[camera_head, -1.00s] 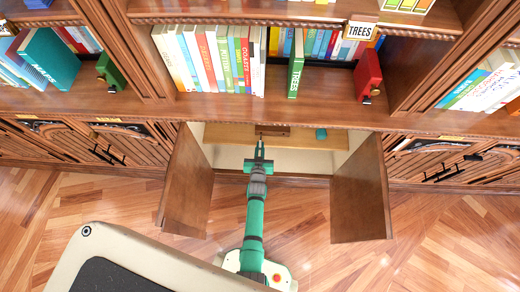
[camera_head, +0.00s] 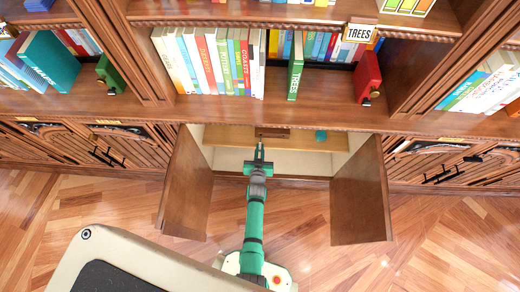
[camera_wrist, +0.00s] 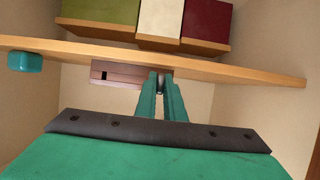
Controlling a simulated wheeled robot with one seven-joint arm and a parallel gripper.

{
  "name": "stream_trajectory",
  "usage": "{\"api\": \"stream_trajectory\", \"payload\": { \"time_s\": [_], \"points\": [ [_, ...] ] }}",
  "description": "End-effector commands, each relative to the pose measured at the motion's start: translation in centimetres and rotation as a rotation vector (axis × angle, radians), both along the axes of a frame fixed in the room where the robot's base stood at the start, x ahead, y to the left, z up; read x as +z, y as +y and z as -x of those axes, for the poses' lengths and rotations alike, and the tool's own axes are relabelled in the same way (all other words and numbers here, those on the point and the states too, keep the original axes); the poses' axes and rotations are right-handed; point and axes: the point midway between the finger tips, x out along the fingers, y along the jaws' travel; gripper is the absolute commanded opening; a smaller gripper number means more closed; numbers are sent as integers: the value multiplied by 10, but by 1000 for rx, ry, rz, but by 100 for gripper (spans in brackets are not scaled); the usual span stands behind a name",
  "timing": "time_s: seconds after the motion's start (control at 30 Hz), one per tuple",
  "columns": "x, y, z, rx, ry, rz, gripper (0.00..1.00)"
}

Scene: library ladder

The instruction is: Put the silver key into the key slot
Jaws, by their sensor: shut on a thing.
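My gripper (camera_head: 259,151) reaches into the open cupboard under the bookshelf, its fingertips close to a brown slotted block (camera_head: 273,133). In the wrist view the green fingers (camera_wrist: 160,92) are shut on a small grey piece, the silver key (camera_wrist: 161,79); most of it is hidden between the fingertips. The brown block also shows in the wrist view (camera_wrist: 112,75), against a wooden board, with a dark slot in its face. The fingertips are beside the block, to the right of the slot in that view. I cannot tell whether the key touches the block.
Open cupboard doors stand to the left (camera_head: 186,188) and right (camera_head: 361,190) of my arm. A teal object (camera_head: 321,136) sits at the wooden board (camera_wrist: 245,75). Green, cream and dark red blocks (camera_wrist: 205,22) show beyond it. Books line the shelf above.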

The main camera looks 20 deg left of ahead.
Motion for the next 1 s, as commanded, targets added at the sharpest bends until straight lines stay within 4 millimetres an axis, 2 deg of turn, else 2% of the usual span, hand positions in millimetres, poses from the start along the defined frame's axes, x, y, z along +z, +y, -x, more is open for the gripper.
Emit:
{"api": "stream_trajectory", "payload": {
  "time_s": [0.63, 1.0],
  "points": [
    [0, 3, 1, 2, 0, 0, 0],
    [0, 4, -6, 1, 0, 0, 0]
  ]
}}
